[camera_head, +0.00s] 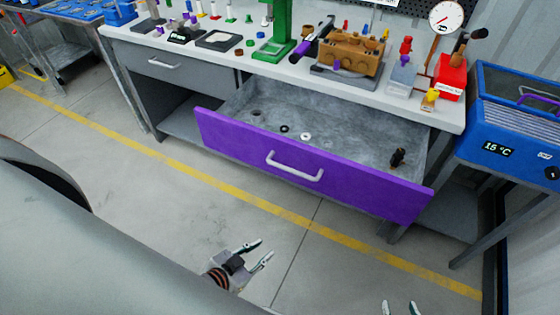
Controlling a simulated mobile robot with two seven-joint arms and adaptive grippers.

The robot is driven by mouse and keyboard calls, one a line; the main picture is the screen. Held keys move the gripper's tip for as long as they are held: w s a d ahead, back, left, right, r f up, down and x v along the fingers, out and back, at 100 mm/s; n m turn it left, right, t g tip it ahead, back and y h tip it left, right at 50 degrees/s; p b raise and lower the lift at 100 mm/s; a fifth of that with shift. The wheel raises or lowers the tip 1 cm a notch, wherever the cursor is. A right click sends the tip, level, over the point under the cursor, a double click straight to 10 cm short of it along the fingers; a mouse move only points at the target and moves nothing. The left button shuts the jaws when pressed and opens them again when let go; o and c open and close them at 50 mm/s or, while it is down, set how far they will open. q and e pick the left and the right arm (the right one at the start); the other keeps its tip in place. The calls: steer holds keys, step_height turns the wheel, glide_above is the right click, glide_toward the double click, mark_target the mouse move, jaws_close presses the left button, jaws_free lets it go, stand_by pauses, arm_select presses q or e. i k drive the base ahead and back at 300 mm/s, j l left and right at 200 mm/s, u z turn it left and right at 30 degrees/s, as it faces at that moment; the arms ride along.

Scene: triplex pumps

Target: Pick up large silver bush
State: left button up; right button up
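An open purple-fronted drawer (360,180) under the workbench holds several small parts. Near its middle lies a pale silvery ring (306,136) that may be the silver bush.
A black ring (284,128) and a dark upright part (398,157) are also in the drawer. The drawer's handle (295,168) faces me. The benchtop (440,117) above carries a brown pump block (350,53) and a red box (451,77). A blue bath (510,130) stands right.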

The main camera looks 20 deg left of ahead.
mark_target(257, 121)
steer(key=i+j+z, duration=0.25)
steer(key=j, duration=0.9)
steer(key=j+z, duration=0.2)
steer(key=j, duration=0.95)
